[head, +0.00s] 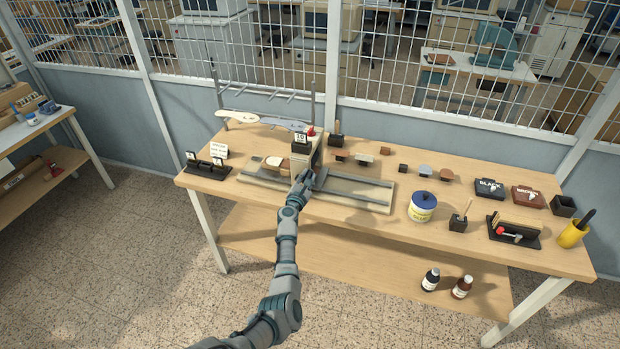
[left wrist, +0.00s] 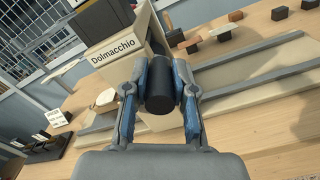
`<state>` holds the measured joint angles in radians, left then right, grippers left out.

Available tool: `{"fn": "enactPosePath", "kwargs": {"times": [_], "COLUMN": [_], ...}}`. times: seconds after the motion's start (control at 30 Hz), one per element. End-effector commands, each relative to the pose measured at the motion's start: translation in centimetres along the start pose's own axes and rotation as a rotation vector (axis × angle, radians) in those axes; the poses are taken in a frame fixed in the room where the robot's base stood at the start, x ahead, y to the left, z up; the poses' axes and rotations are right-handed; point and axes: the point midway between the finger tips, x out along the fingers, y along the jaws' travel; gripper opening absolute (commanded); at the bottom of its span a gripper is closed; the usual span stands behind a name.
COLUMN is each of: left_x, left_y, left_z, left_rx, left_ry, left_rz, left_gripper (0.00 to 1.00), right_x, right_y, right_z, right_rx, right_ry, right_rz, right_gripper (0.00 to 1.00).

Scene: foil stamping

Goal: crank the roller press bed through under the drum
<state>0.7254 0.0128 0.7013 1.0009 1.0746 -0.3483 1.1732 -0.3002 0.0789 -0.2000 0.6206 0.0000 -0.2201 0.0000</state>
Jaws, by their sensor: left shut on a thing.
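The roller press (head: 305,152) stands on the wooden bench, a cream housing lettered "Dolmacchio" that also shows in the left wrist view (left wrist: 117,68). Its grey rails (head: 358,189) run left and right on a pale base board. A cream and brown piece (head: 273,163) lies on the rails left of the housing; its cream part shows in the left wrist view (left wrist: 106,97). My left gripper (head: 302,180) is at the housing's front, shut on the black crank handle (left wrist: 160,91), one finger on each side. The drum is mostly hidden. My right gripper is in neither view.
A black holder with cards (head: 207,167) stands left of the press. Several small stamps (head: 364,159) lie behind the right rails. A glue tub (head: 422,207) stands right of the base board. A wire mesh partition (head: 240,50) rises behind the bench.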

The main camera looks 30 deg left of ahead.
Motion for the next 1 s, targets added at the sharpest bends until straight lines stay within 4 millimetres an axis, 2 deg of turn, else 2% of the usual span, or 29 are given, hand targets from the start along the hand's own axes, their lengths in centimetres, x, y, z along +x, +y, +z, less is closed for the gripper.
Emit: {"fn": "enactPosePath", "kwargs": {"times": [0.03, 0.3, 0.33, 0.4, 0.43, 0.77, 0.87, 1.0], "left_x": [-0.2, -0.2, -0.2, -0.2, -0.2, -0.3, -0.9, -2.9], "left_y": [0.2, 0.1, 0.1, 0.1, 0.1, -0.2, -0.3, -0.3], "left_z": [-0.7, -0.9, -0.9, -0.9, -0.9, -0.3, -0.2, -0.3], "left_rx": [-0.001, -0.001, -0.001, -0.001, -0.001, 0.001, 0.002, 0.003], "left_ry": [0.011, 0.014, 0.014, 0.014, 0.013, 0.005, 0.003, 0.005], "left_rz": [0.005, 0.004, 0.004, 0.003, 0.003, 0.0, 0.001, 0.002], "left_gripper": [0.0, 0.0, 0.28, 0.45, 0.51, 0.51, 0.51, 0.51], "right_x": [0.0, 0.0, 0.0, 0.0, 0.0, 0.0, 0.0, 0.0], "right_y": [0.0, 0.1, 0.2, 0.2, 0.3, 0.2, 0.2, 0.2], "right_z": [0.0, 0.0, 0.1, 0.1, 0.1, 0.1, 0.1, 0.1], "right_rx": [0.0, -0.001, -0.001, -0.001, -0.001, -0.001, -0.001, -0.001], "right_ry": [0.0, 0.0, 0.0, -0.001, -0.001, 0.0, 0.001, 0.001], "right_rz": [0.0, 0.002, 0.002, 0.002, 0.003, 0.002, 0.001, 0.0], "right_gripper": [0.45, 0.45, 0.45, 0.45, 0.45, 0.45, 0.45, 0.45]}}
